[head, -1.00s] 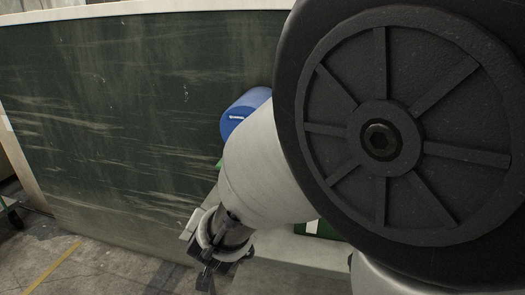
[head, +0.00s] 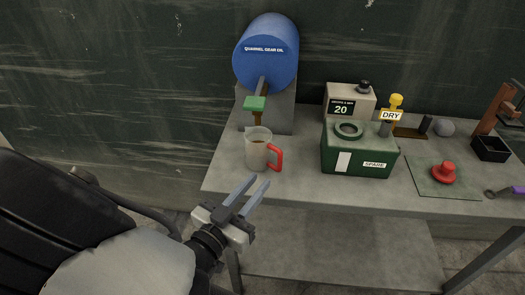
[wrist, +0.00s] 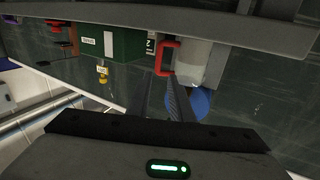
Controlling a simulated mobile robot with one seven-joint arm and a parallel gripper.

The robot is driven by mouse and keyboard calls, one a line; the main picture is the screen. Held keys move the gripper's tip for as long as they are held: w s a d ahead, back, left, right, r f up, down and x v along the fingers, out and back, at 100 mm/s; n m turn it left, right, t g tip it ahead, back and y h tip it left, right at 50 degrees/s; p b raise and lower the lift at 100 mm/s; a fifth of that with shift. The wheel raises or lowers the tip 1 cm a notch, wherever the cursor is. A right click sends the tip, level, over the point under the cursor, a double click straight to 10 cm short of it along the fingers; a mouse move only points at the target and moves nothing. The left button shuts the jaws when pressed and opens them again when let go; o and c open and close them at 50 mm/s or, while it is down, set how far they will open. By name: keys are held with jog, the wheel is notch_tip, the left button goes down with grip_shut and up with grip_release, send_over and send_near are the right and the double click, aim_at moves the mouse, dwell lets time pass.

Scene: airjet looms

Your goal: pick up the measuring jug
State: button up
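The fingers also show in the wrist view (wrist: 162,102).
The blue gear oil drum (head: 267,55) sits on a grey stand behind the jug. Right of the jug are a green box (head: 345,160) marked SPARE, a beige unit (head: 341,92) reading 20, a yellow-topped item (head: 396,101) and a red knob (head: 443,173). The table (head: 220,180) is clear left of the jug.

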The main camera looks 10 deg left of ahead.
aim_at(265, 154)
jog(key=b+x, duration=0.1)
jog(key=x, duration=0.9)
jog(key=shift+w+d+f, duration=0.1)
jog(key=shift+w+d, duration=0.05)
jog(key=shift+f+b+x, duration=0.2)
jog(key=shift+b+x, duration=0.2)
jog(key=shift+x, duration=0.9)
jog(key=shift+f+b+x, duration=0.2)
jog(key=shift+b+x, duration=0.2)
jog(key=shift+x, duration=0.9)
jog(key=shift+d, duration=0.1)
grip_shut()
